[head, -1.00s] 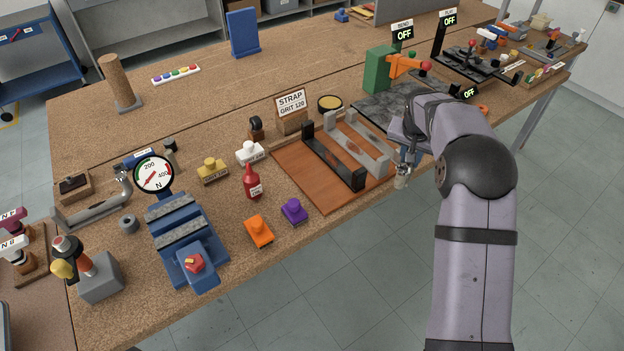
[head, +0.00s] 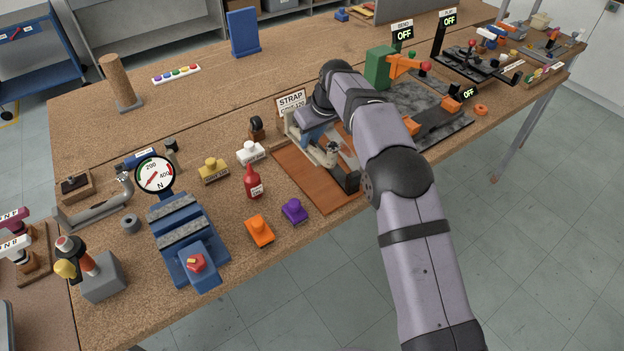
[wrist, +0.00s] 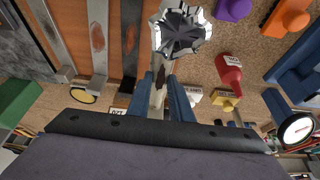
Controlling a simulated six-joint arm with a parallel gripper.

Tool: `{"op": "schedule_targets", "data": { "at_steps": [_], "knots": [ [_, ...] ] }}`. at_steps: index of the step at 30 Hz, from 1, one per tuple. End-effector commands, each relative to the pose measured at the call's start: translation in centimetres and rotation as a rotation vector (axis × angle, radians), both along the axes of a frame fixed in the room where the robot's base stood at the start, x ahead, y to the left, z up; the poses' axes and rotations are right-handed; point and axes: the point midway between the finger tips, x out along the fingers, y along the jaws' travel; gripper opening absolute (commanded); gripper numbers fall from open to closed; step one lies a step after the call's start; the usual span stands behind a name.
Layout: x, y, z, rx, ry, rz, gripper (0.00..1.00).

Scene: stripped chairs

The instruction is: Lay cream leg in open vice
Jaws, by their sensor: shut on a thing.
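My gripper (head: 320,142) is over the orange-brown board, shut on the cream leg (head: 316,154). In the wrist view the blue fingers (wrist: 158,98) close on the leg's cream shaft (wrist: 158,72), which has brown patches; a shiny, faceted end (wrist: 182,30) points away from the fingers. The blue vice (head: 187,240) stands to the left in the head view, with two grey ridged jaw faces, a gap between them and a red knob in front. The gap looks empty. The vice shows partly at the right of the wrist view (wrist: 298,82).
A round force gauge (head: 153,174) stands behind the vice. Between board and vice are a red bottle (head: 253,184), orange (head: 259,231) and purple (head: 294,210) stamp-like blocks, and white (head: 250,152) and yellow (head: 213,170) ones. The orange-brown board (head: 310,188) lies below my gripper.

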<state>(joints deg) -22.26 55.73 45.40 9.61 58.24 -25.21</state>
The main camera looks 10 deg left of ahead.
Motion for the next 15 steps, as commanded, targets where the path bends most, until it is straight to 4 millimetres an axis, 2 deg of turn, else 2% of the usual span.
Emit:
{"op": "schedule_targets", "data": {
  "at_steps": [11, 15],
  "knots": [
    [-0.10, 0.47, 0.14, 0.001, -0.004, 0.021, 0.00],
    [-0.11, 0.45, -0.55, 0.001, -0.002, 0.020, 0.00]
  ]
}}
